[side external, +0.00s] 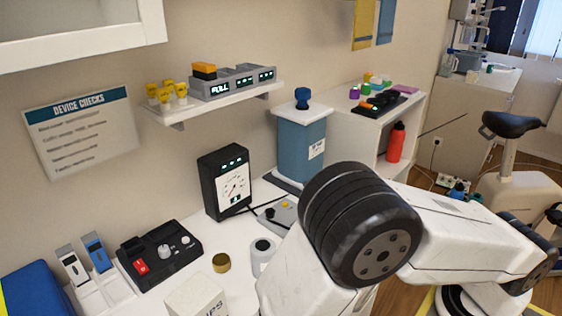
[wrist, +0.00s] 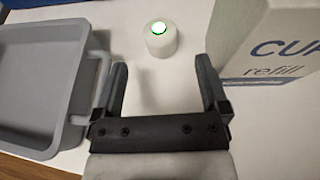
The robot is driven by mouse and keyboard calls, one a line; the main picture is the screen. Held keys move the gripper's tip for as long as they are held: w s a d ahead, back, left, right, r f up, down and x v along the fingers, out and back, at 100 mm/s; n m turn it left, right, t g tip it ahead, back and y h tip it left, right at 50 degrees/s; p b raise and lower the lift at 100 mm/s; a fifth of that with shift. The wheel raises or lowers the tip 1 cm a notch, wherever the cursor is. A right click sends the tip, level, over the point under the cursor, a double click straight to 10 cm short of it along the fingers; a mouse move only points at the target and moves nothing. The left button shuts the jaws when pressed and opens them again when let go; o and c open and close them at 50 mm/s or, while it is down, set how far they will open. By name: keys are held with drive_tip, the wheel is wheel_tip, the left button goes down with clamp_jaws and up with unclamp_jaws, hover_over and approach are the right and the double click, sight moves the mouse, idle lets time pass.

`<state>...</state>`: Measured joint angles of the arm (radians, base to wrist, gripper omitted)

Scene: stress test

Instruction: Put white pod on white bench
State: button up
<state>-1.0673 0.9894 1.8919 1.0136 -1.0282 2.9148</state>
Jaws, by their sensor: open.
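A small white pod (wrist: 161,42) with a lit green ring on top stands upright on a pale surface in the wrist view. My gripper (wrist: 160,70) is open and empty, its two dark fingers apart. The pod is ahead of the fingertips, roughly centred between them, and not touching them. The white bench (side external: 205,243) runs along the wall in the side view; the pale surface (wrist: 150,88) shows between my fingers in the wrist view. I cannot make out the pod or my fingers in the side view, where my arm covers much of the bench.
A grey tray (wrist: 84,82) is close left of my gripper, and a white cup-refill box (wrist: 262,68) is close right. The side view shows a black control box (side external: 160,254), a black gauge (side external: 224,183), a brass-coloured lid (side external: 221,262) and a white cylinder (side external: 262,258).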

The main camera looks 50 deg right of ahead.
drive_tip(key=shift+s, duration=0.1)
idle(0.4)
drive_tip(key=shift+o, duration=0.4)
drive_tip(key=shift+r, duration=0.2)
